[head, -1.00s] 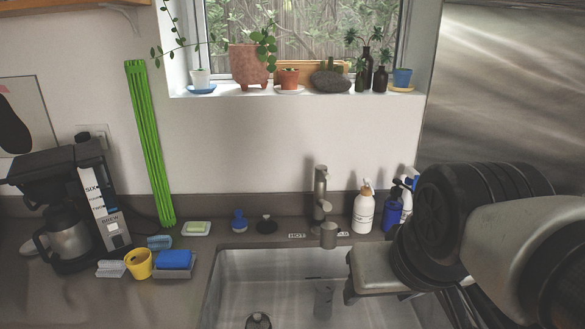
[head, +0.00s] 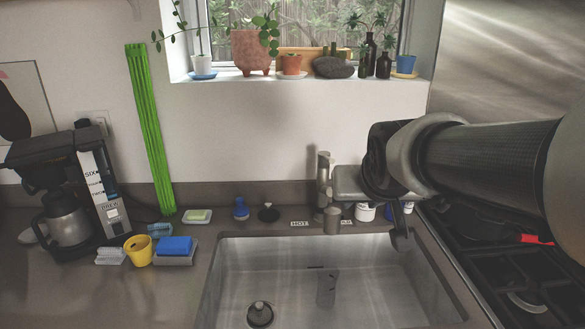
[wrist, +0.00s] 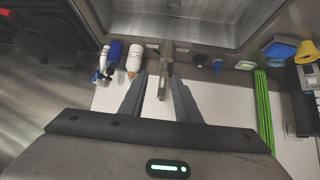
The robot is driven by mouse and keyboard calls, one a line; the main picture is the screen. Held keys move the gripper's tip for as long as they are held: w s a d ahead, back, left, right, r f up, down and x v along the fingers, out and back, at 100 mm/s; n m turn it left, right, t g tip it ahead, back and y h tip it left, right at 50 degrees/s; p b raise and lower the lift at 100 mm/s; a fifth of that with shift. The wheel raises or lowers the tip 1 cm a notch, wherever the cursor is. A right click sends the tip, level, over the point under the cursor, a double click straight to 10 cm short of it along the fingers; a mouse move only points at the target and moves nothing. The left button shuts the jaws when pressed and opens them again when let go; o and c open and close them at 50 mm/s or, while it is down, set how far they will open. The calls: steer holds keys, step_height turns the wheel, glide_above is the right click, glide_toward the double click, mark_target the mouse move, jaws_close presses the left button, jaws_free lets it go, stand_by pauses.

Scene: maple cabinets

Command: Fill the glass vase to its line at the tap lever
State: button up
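The glass vase (head: 327,288) stands in the sink below the tap, clear and grey; its line and any water level are too small to make out. The metal tap (head: 323,182) rises behind the sink, with its spout over the basin. A HOT label (head: 299,224) lies left of its base, and another label to the right is partly hidden. In the wrist view the tap (wrist: 163,82) shows between the two spread fingers of my gripper (wrist: 158,76), which is open and empty. In the head view my gripper's body is close right of the tap; I cannot tell whether it touches.
The sink basin (head: 270,262) holds a dark round drain part (head: 260,314). A white pump bottle (wrist: 134,60) and a blue bottle (wrist: 115,52) stand beside the tap. A sponge (head: 176,245) and yellow cup (head: 138,250) sit left; a stove (head: 500,250) lies right.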

mark_target(328, 159)
steer(key=w+f+t+b, duration=0.1)
steer(key=w+f, duration=0.1)
steer(key=w, duration=0.9)
steer(key=w+f+m+t+b, duration=0.1)
steer(key=w+f+t, duration=0.1)
steer(key=w, duration=0.8)
steer(key=w+a+f+t+y+b, duration=0.1)
steer(key=w+f, duration=0.2)
steer(key=w, duration=0.8)
steer(key=shift+w+a, duration=0.1)
steer(key=shift+w, duration=0.2)
jaws_close()
